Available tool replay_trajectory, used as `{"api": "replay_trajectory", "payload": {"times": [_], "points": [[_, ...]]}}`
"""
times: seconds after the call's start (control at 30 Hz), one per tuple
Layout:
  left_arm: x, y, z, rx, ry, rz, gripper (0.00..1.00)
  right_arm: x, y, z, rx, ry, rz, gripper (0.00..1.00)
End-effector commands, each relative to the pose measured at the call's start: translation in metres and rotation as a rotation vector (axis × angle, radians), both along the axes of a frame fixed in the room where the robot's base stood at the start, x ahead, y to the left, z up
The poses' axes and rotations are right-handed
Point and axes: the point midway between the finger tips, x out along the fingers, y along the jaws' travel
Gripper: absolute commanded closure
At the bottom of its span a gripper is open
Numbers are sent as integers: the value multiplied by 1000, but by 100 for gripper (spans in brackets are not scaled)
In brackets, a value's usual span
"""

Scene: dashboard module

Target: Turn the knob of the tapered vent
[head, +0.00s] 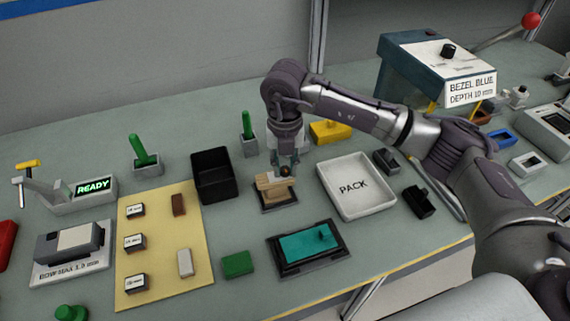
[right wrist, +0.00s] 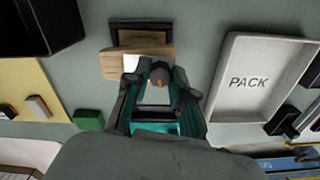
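The vent (head: 272,189) is a tan, wood-coloured tapered block on a dark base near the middle of the table. It also shows in the right wrist view (right wrist: 115,66). A small dark knob with a brownish tip (right wrist: 160,73) stands up at its right part. My right gripper (head: 285,168) points down over the vent with its fingers around the knob. In the right wrist view the gripper (right wrist: 158,75) has a finger on each side of the knob, with gaps showing, so it looks open. My left gripper is not in view.
A white PACK tray (head: 378,204) is right of the vent, and a black bin (head: 212,175) is left of it. A teal panel in a dark frame (head: 278,246) lies in front. A yellow mat (head: 160,269) with small blocks lies left. A green block (head: 237,264) sits nearby.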

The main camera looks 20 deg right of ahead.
Motion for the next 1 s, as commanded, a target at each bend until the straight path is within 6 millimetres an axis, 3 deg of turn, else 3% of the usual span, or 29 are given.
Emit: {"api": "replay_trajectory", "payload": {"times": [0.03, 0.13, 0.53, 1.0], "points": [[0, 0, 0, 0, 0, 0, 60, 0, 0, 0, 1, -1, 0, 65], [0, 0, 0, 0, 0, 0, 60, 0, 0, 0, 0, -1, 0, 51], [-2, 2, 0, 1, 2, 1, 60, 1, 0, 9, 1, -3, 1, 51], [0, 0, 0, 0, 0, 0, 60, 1, 0, 99, 0, -4, 1, 51]]}}
